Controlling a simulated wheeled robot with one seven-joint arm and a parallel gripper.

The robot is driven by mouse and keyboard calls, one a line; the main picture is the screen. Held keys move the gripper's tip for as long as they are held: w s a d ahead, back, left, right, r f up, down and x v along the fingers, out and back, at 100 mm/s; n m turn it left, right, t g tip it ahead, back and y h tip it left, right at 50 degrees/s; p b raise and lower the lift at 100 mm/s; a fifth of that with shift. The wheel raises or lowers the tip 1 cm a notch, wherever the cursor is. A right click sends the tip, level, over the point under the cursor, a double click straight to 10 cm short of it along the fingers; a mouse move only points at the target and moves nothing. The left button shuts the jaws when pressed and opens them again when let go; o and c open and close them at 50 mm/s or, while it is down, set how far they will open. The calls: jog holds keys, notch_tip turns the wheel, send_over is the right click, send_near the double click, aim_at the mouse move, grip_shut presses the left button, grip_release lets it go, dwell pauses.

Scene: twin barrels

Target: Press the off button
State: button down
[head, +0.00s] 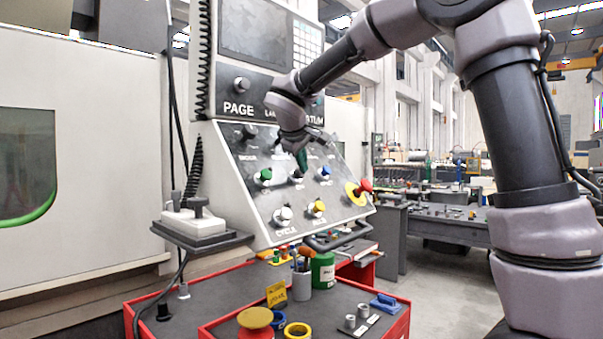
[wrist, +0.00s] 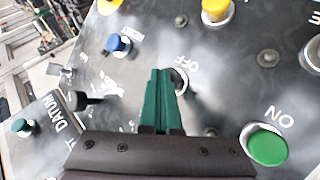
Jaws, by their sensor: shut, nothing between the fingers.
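The control panel (head: 245,205) is a tilted grey-black face with several coloured buttons. In the wrist view the OFF label is on the panel, and the off button (wrist: 181,83) beside it is dark with a pale ring, partly hidden by my fingers. The head view shows a dark button (head: 296,175) between the green and blue ones. My gripper (head: 303,162) is shut and empty, its green fingers pointing at the panel. In the wrist view the gripper tips (wrist: 160,72) lie just left of the off button. I cannot tell whether they touch anything.
The green ON button (wrist: 268,147) is right of my fingers in the wrist view, the blue button (wrist: 118,45) left. A red emergency knob (head: 364,187) sits at the panel's right edge. A red cart (head: 225,290) with jars stands below.

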jog(key=shift+s+d+r, duration=0.5)
jog(key=shift+r, duration=0.1)
jog(key=s+d+r, duration=0.2)
jog(key=r, duration=0.1)
jog(key=shift+s+d, duration=0.4)
dwell(0.7)
